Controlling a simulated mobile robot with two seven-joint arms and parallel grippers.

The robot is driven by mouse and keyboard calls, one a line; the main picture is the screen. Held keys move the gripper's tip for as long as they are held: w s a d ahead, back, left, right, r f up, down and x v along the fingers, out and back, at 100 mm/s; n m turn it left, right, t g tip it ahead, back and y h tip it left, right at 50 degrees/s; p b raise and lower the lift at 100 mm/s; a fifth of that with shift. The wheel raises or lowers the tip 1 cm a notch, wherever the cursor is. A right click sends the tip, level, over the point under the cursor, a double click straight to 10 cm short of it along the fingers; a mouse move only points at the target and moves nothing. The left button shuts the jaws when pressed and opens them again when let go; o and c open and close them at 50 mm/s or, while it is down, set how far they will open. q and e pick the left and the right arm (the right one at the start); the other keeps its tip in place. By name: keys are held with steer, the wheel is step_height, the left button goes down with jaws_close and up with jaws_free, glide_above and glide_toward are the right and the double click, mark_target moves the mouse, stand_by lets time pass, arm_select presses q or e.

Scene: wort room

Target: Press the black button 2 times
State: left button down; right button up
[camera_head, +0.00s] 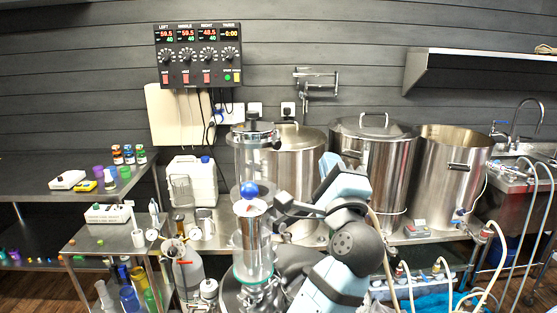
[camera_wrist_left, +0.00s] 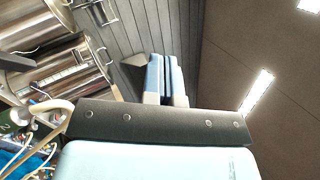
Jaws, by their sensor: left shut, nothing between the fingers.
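A black control panel (camera_head: 198,55) hangs on the back wall, with red number displays, several dark knobs, red switches, and a green and a yellow button. I cannot make out for certain which part is the black button. My left gripper (camera_head: 328,162) is in front of the metal vats, low and to the right of the panel, well apart from it. In the left wrist view its two blue and pale fingers (camera_wrist_left: 166,78) are together, shut and empty, with the slatted wall behind them. My right gripper does not show.
Steel vats (camera_head: 372,165) stand on the bench behind my arm. A white canister (camera_head: 192,182) and small bottles crowd the left side. Hoses and a sink (camera_head: 522,150) are on the right. The wall right of the panel is mostly clear.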

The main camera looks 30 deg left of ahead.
mark_target(276, 145)
arm_select(q)
steer(key=w+a+p, duration=0.1)
steer(key=a+p, duration=0.1)
steer(key=a, duration=0.6)
steer(key=shift+w+a, duration=0.25)
steer(key=shift+a, duration=0.1)
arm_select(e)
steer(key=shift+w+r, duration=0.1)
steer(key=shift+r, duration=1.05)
arm_select(q)
steer(key=shift+a+r, duration=0.1)
steer(key=shift+a, duration=0.05)
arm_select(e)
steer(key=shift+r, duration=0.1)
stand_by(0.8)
arm_select(q)
steer(key=shift+w+a, duration=0.1)
steer(key=shift+a, duration=0.2)
